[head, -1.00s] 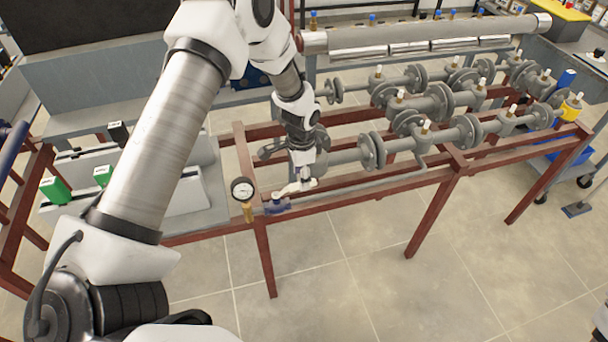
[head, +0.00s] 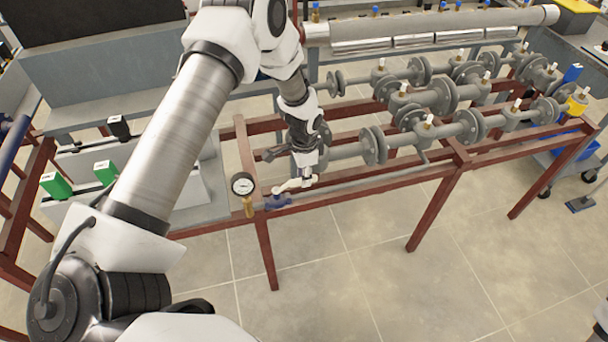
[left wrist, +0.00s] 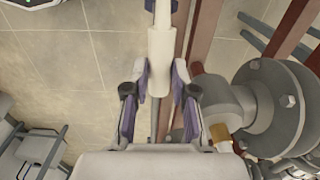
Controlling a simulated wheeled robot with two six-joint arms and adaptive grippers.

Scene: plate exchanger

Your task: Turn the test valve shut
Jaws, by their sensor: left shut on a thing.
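The test valve has a blue body (head: 277,202) and a white lever handle (head: 292,185). It sits on the near red rail, just right of a pressure gauge. The lever points right and slightly away from the valve body. My left gripper (head: 308,178) reaches down over the lever's free end and is shut on it. In the left wrist view the white lever (left wrist: 161,55) runs up the picture between the two fingers of my left gripper (left wrist: 160,75). The valve body is not clear in that view.
A round pressure gauge (head: 243,184) stands left of the valve. Grey flanged pipes (head: 372,146) lie close behind and right of my gripper. A flange (left wrist: 280,98) is close on the right in the wrist view. Red frame legs (head: 432,212) stand in front; the floor there is clear.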

